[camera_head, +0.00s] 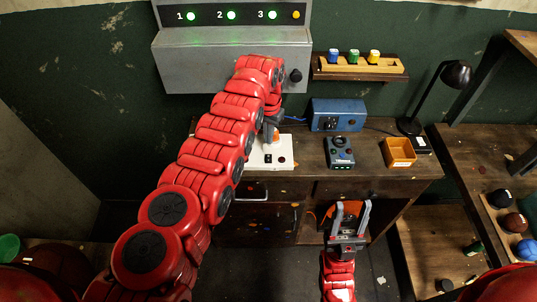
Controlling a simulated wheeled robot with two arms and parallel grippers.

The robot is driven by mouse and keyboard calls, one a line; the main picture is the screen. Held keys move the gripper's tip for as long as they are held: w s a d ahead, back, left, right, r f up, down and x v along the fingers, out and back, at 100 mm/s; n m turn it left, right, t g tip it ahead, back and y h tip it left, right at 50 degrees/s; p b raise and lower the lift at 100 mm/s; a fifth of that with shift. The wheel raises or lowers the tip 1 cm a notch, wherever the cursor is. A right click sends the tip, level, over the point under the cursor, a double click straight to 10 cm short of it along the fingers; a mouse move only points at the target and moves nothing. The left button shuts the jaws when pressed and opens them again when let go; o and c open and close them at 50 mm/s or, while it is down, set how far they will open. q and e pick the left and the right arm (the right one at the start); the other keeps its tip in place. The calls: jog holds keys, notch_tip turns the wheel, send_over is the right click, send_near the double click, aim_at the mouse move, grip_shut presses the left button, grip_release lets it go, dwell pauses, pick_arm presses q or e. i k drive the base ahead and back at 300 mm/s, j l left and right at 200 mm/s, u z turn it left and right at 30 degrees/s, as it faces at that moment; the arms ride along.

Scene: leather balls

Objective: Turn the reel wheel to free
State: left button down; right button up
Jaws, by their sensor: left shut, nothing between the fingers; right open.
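I cannot make out a wheel that is clearly the reel wheel. A grey wall box (190,65) carries a black round knob (296,75) at its right end and lit green lights numbered 1, 2 and 3. My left gripper (271,133) is shut, pointing down over a white box (283,160) on the desk, beside an orange part. My arm hides much of that area, and I cannot tell whether the gripper touches the box. My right gripper (349,216) is open and empty in front of the desk.
On the desk (372,178) stand a blue box (338,113), a dark control unit (339,151), an orange tray (399,152) and a black lamp (455,74). A wall shelf (385,69) holds three coloured blocks. Balls (514,223) sit in a rack at right.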

aim_at(348, 217)
jog(key=k, duration=1)
